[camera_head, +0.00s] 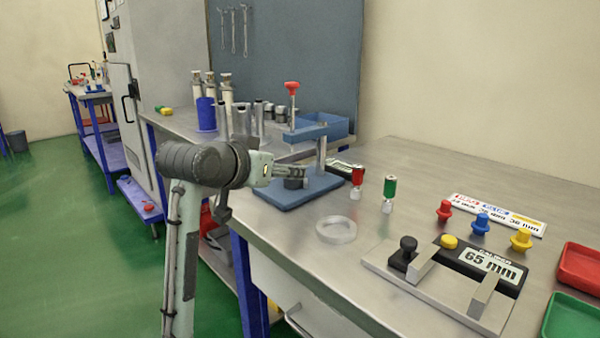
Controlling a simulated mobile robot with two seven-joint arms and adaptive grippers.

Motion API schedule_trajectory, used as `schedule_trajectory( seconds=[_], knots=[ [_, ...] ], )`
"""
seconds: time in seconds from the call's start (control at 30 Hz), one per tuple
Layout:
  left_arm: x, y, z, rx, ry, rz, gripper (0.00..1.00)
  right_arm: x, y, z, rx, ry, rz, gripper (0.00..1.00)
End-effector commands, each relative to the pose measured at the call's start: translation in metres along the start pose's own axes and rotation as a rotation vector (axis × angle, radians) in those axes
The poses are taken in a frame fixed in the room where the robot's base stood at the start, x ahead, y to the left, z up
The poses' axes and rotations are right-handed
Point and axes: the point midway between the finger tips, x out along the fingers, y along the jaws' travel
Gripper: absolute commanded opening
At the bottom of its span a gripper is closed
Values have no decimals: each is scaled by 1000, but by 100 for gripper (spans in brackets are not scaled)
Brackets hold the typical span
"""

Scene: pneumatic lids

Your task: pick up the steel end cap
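A round, shallow, silver-grey piece with a raised rim (336,230), which looks like the steel end cap, lies flat near the bench's front edge. My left arm rises from the bottom, and its gripper (296,172) reaches right, in front of the blue press. The gripper is behind and left of the silver piece in the picture, clear of it. Its fingers are small and blend with the dark parts around the press, so I cannot tell whether they are open or shut. My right gripper is not in view.
The blue press (325,186) has a red-knobbed lever (292,88). Red and green cylinders (389,188) stand behind the silver piece. The steel bench (410,165) is clear at the back.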

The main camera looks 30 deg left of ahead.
Motion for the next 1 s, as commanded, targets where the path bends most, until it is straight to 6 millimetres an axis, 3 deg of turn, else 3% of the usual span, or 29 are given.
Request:
schedule_trajectory(
  seconds=[0.43, 0.57, 0.77, 1.0],
  knots=[
    [60, 0, -4, 0, -2, 1, 58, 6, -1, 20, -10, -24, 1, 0],
    [68, 0, -4, 0, -1, 1, 58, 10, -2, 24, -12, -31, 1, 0],
    [68, 0, -4, 1, 0, 0, 58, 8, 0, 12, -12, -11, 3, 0],
    [68, 0, -3, 1, -1, 0, 29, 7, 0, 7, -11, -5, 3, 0]
  ],
)
